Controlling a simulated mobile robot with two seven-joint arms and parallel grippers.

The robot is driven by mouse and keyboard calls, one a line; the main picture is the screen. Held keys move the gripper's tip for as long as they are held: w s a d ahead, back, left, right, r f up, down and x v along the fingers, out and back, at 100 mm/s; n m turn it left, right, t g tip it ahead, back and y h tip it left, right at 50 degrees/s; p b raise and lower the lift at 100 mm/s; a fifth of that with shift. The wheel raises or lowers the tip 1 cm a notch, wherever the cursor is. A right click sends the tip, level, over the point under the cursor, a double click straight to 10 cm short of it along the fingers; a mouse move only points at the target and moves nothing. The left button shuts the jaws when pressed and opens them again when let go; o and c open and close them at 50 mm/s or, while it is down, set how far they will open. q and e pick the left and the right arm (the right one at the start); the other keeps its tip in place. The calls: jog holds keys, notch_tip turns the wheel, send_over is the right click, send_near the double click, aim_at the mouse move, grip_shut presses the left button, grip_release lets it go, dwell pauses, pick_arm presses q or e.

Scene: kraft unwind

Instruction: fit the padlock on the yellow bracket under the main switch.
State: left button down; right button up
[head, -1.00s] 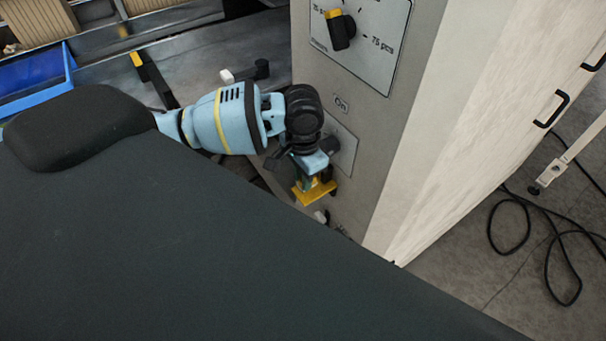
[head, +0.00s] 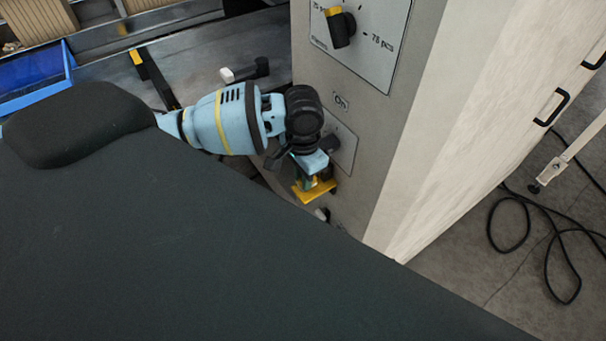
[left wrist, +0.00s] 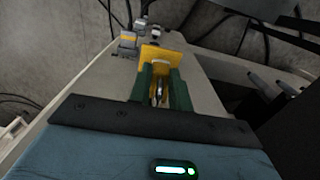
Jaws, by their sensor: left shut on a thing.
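The main switch, a black knob (head: 329,144), sits on a light plate on the grey cabinet front, below an "On" label. The yellow bracket (head: 314,194) sticks out under it, and its plate also shows in the left wrist view (left wrist: 161,57). My left gripper (head: 308,180) is at the bracket, just below the switch. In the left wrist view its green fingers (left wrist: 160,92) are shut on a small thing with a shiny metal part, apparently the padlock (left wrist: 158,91). Most of the padlock is hidden by the fingers. I cannot tell whether it passes through the bracket. My right gripper is not in view.
A selector knob (head: 341,29) on a dial plate is higher on the cabinet (head: 376,130). A blue bin (head: 34,78) lies at the far left. A black cable (head: 548,240) loops on the floor at right. My dark body fills the lower left.

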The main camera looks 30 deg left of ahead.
pick_arm(q)
jog(key=shift+f, duration=0.2)
dwell(0.5)
jog(key=c, duration=1.2)
grip_release()
jog(key=shift+r, duration=0.15)
notch_tip(320, 180, up, 8)
jog(key=shift+f, duration=0.25)
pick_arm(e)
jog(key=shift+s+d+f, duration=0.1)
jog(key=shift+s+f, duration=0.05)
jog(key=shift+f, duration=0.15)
pick_arm(q)
jog(key=shift+s+f, duration=0.1)
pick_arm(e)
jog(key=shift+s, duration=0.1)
